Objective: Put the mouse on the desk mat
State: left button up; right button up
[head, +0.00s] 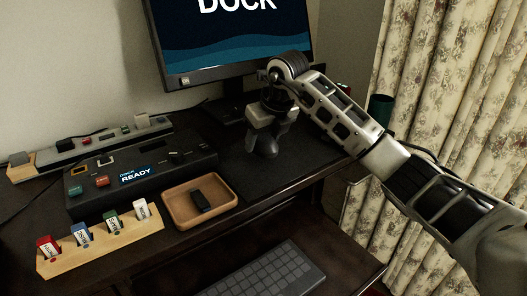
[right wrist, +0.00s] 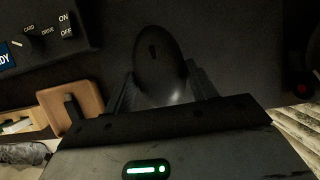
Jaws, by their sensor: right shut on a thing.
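The dark, rounded mouse (right wrist: 160,65) is between the fingers of my right gripper in the right wrist view. My right gripper (head: 265,148) is shut on it, pointing down over the dark desk mat (head: 300,162) in front of the monitor. The gripper's fingers (right wrist: 162,90) grip the mouse from both sides. In the head view the mouse is hard to make out against the dark mat. I cannot tell whether it touches the mat or hangs just above it. My left gripper is not in view.
A wooden tray (head: 178,212) with a small black object (head: 201,196) stands left of the mat. Behind it is a dock console (head: 140,165). A card rack (head: 100,240) is at the front left. The monitor (head: 235,50) stands behind, and a keyboard (head: 265,277) lies lower in front.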

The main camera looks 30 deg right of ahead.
jog(key=shift+w+f, duration=0.15)
jog(key=shift+f, duration=0.1)
notch_tip(320, 180, down, 3)
jog(key=shift+w+f+b, duration=0.1)
jog(key=shift+f+b, duration=0.05)
jog(key=shift+b, duration=0.2)
jog(key=shift+d, duration=0.1)
jog(key=shift+f, duration=0.1)
jog(key=o, duration=1)
